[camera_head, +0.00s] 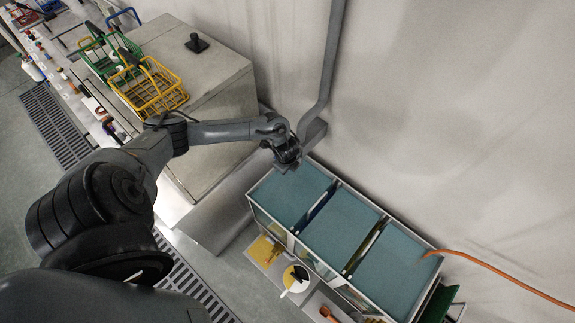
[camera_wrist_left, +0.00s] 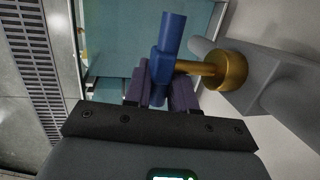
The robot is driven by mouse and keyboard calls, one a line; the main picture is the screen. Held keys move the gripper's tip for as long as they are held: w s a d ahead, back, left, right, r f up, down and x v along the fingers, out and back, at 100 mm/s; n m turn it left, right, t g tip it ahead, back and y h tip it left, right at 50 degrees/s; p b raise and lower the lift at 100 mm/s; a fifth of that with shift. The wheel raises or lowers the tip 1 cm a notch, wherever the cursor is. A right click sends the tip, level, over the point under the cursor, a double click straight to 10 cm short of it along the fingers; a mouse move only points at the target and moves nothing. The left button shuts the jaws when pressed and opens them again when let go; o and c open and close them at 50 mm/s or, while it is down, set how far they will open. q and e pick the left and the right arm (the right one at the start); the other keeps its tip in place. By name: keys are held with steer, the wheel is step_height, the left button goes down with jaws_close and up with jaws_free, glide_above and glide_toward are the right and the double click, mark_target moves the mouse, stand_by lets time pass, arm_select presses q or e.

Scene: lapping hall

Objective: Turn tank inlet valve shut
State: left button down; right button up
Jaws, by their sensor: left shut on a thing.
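The inlet valve shows in the left wrist view as a blue lever handle (camera_wrist_left: 171,36) on a brass stem and collar (camera_wrist_left: 229,70), which comes out of a grey pipe fitting (camera_wrist_left: 272,62). My left gripper (camera_wrist_left: 161,92) is shut on the blue handle, its dark purple fingers on either side of the handle's lower part. The handle's upper end sticks out beyond the fingers, tilted slightly. In the head view my left gripper (camera_head: 288,157) is at the foot of the grey wall pipe (camera_head: 324,70), beside the teal-filled tank (camera_head: 290,195); it hides the valve there.
Two more teal-filled compartments (camera_head: 340,228) continue to the right, with an orange hose (camera_head: 500,272) over the far one. A concrete block (camera_head: 215,90) carries yellow (camera_head: 150,88) and green baskets (camera_head: 105,55) on the left. Floor grates (camera_head: 55,125) run along the aisle.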

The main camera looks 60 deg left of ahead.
arm_select(q)
steer(key=c, duration=1)
jaws_free()
steer(key=shift+c, duration=0.2)
steer(key=p+v, duration=0.1)
steer(key=v, duration=1)
steer(key=shift+f, duration=0.1)
